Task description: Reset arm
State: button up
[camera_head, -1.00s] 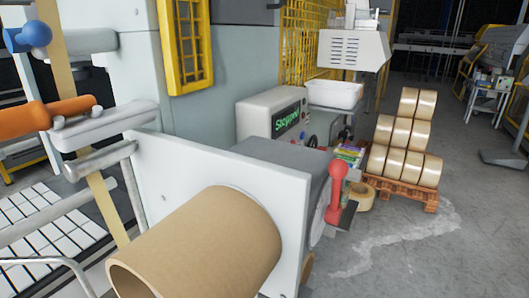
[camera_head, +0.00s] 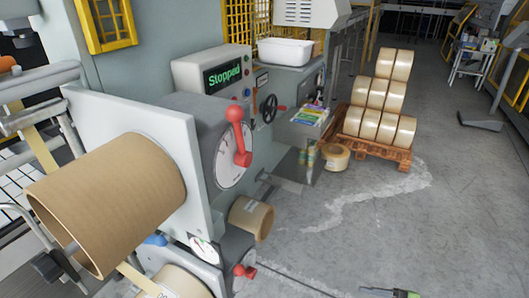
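My arm cannot be made out clearly. A small dark and green part (camera_head: 392,292) pokes in at the bottom edge, right of centre. It may be the end of my gripper, but it is cut off by the frame and I cannot tell whether it is open or shut, or holds anything.
The grey machine fills the left, with a large cardboard core (camera_head: 110,195), a red lever (camera_head: 238,140) and a display reading "Stopped" (camera_head: 224,75). A white bin (camera_head: 285,51) sits behind. Tape rolls (camera_head: 383,95) are stacked on a wooden pallet (camera_head: 375,150).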

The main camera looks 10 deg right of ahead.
jog(key=w+a+r+n+g+h, duration=0.2)
jog(key=a+r+n+g+h, duration=0.6)
jog(key=a+r+n+h, duration=0.3)
jog(key=s+a+r+n+t+h, duration=0.3)
jog(key=s+r+n+t+h, duration=0.1)
jog(key=s+r, duration=0.4)
jog(key=r+t+h, duration=0.1)
jog(key=t, duration=0.1)
jog(key=shift+s+a+r+t, duration=0.2)
jog(key=shift+s+a+t, duration=0.1)
jog(key=shift+a, duration=0.1)
jog(key=shift+a, duration=0.15)
